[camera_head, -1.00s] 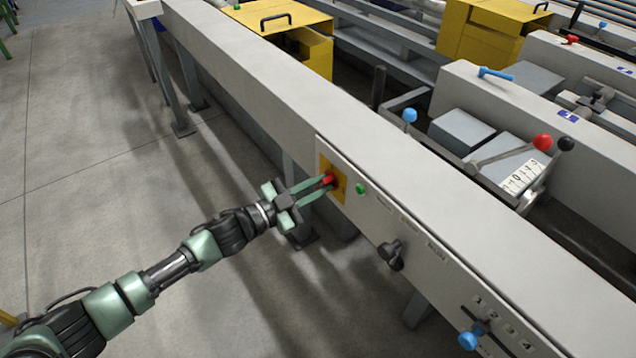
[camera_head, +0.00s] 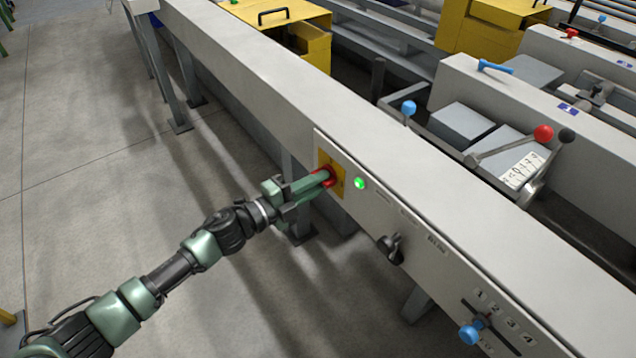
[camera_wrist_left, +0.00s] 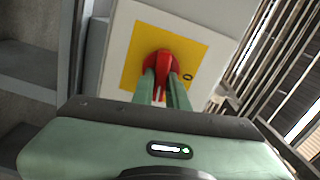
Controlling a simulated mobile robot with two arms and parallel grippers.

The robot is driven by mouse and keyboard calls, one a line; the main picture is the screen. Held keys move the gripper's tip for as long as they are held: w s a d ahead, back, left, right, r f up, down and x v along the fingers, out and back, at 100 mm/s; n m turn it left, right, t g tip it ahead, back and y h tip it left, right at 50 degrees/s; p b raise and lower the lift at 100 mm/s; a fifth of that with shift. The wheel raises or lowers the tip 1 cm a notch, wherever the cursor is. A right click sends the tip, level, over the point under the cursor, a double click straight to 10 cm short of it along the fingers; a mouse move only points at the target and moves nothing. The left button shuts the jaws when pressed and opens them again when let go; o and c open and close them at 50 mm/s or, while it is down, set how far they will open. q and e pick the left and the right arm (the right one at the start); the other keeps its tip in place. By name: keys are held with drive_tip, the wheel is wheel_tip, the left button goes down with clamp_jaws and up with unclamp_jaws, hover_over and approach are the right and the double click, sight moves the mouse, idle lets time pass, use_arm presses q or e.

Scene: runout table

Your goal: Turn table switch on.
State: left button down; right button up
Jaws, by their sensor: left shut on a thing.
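The table switch (camera_head: 328,172) is a red rotary knob on a yellow plate (camera_head: 337,186), set in the side panel of the long grey table. My left gripper (camera_head: 322,181) is at the knob, its green fingers shut on it. In the left wrist view the red knob (camera_wrist_left: 160,62) sits between the fingertips (camera_wrist_left: 162,80), in front of the yellow plate. The fingers hide part of the knob. A round green lamp (camera_head: 359,183) right of the plate is brightly lit. My right gripper is not in view.
A black knob (camera_head: 390,247) and a blue-ended lever (camera_head: 470,333) stick out of the same panel to the right. Blue, red and black ball levers stand behind the table. The grey floor (camera_head: 90,130) on the left is clear.

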use_arm(q)
drive_tip(key=shift+f+m, duration=0.15)
drive_tip(key=shift+m, duration=0.75)
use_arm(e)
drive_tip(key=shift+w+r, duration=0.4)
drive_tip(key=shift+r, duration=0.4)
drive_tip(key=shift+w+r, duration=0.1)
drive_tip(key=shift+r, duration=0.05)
use_arm(q)
drive_tip(key=c, duration=1.4)
unclamp_jaws()
drive_tip(key=shift+s, duration=0.1)
drive_tip(key=v, duration=0.7)
drive_tip(key=shift+s+a, duration=0.2)
drive_tip(key=shift+a, duration=0.1)
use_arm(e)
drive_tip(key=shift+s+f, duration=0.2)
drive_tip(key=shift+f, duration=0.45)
